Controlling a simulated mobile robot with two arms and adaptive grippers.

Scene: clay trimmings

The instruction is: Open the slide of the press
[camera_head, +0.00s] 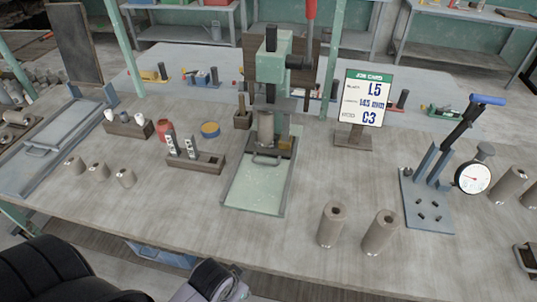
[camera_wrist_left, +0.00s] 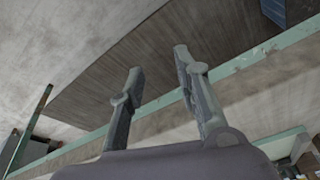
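The green arbor press (camera_head: 273,62) with a red-gripped lever (camera_head: 311,12) stands at the middle back of the workbench. Its slide (camera_head: 277,146) is a dark carriage with a bar handle (camera_head: 267,160) at the front. The slide sits in under the ram, at the back of a pale green base plate (camera_head: 254,190), whose front part is bare. A grey cylinder (camera_head: 266,128) stands on the slide. My left gripper (camera_wrist_left: 155,63) is open and empty in the left wrist view, away from the press. My right gripper is not in view.
Two tall cylinders (camera_head: 332,225) (camera_head: 379,232) stand right of the plate. A gauge stand (camera_head: 428,200) is farther right. A job card (camera_head: 364,98) is behind. A block with labelled pieces (camera_head: 196,160) and several short cylinders (camera_head: 98,171) are left. The bench before the plate is clear.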

